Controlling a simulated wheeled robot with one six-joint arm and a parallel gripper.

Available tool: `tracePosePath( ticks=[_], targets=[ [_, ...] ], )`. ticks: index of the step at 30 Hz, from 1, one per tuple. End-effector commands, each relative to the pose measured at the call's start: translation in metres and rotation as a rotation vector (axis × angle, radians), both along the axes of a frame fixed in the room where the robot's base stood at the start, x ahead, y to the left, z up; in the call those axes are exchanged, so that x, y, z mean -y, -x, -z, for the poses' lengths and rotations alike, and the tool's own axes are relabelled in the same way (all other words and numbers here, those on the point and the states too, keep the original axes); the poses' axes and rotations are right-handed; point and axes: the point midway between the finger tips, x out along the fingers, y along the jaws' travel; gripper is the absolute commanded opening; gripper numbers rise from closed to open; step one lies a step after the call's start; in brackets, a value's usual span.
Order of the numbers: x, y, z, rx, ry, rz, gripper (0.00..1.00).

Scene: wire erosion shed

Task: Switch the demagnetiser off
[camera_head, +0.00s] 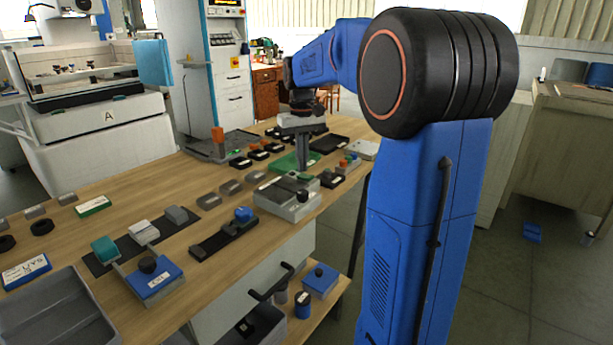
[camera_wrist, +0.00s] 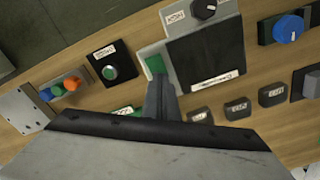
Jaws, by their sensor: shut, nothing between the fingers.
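The demagnetiser (camera_head: 272,205) is a grey box on the wooden bench, below my gripper. In the wrist view it shows a black top plate (camera_wrist: 208,60) with a label that reads upside down. A black knob (camera_wrist: 204,9) is at its far end. A green switch (camera_wrist: 155,65) sits on its grey edge beside the plate. My gripper (camera_wrist: 160,84) is shut and empty, pointing down, with its fingertips right at the green switch and partly covering it. I cannot tell whether they touch it. The gripper also shows in the head view (camera_head: 304,168).
A box with a green button (camera_wrist: 109,72) and a block with orange, blue and green buttons (camera_wrist: 62,89) are close by. Several dark labelled blocks (camera_wrist: 237,108) line the other side. A blue-knobbed fixture (camera_head: 225,232) and a grey tray (camera_head: 52,305) are nearer on the bench.

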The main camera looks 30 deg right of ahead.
Motion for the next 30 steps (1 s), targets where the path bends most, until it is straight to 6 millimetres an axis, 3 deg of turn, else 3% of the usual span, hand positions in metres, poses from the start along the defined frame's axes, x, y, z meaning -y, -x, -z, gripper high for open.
tracePosePath(
  ticks=[30],
  targets=[
    [0.0, 0.0, -0.06, 0.0, 0.0, 0.0, 0.0]
  ],
)
